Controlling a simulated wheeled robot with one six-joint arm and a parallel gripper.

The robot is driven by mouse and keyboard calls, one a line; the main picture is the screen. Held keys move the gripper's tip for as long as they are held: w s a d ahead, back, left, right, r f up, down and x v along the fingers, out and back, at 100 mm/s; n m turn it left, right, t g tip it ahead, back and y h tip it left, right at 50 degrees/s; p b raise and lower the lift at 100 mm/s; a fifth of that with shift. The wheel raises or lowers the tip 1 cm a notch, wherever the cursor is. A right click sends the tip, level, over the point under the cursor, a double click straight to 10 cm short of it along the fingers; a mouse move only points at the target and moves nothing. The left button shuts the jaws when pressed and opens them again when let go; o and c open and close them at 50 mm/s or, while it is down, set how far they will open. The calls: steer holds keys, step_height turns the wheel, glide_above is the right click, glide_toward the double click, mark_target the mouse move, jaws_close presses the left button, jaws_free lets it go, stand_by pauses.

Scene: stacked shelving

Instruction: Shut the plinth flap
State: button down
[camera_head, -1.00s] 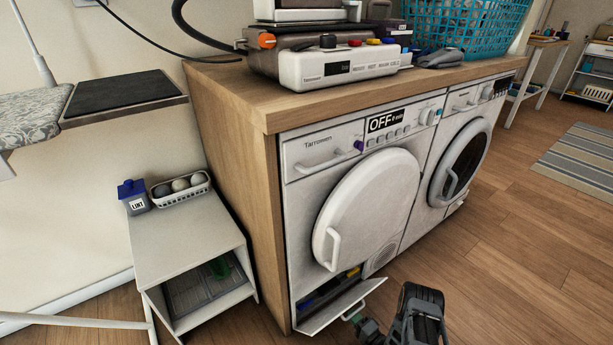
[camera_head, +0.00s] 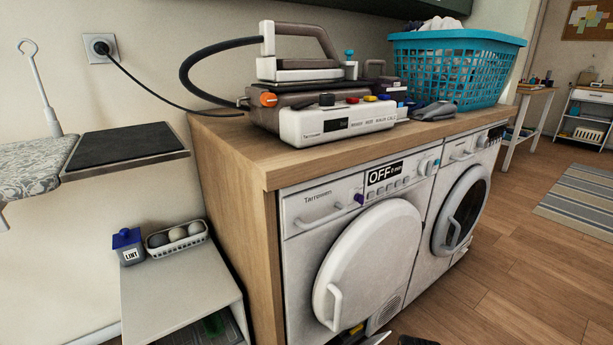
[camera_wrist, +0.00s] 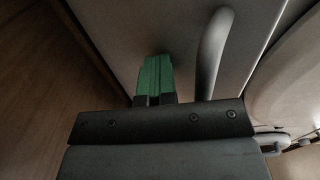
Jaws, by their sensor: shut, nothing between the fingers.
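In the wrist view a pale grey panel with a curved bar handle (camera_wrist: 212,50) fills the middle; it appears to be the plinth flap (camera_wrist: 125,35). My gripper (camera_wrist: 155,62) is shut and empty, its green fingertips close to the panel, left of the handle. I cannot tell whether they touch it. A bit of the plinth opening (camera_head: 355,330) shows under the left machine's round door (camera_head: 375,255), with something yellow inside, so the flap is not fully closed.
The left machine (camera_head: 310,210) and right machine (camera_head: 462,205) stand under a wooden counter (camera_head: 225,135). A low white side table (camera_head: 165,285) stands close on the left. Wooden floor (camera_head: 500,285) is open to the right.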

steer(key=shift+w+a+r, duration=0.1)
steer(key=shift+w+r, duration=0.1)
steer(key=shift+r, duration=0.05)
steer(key=shift+w+a+r, duration=0.4)
steer(key=shift+w+r, duration=0.1)
steer(key=shift+w, duration=0.1)
steer(key=shift+w+a+r, duration=0.4)
steer(key=shift+w+a, duration=0.05)
steer(key=shift+w, duration=0.25)
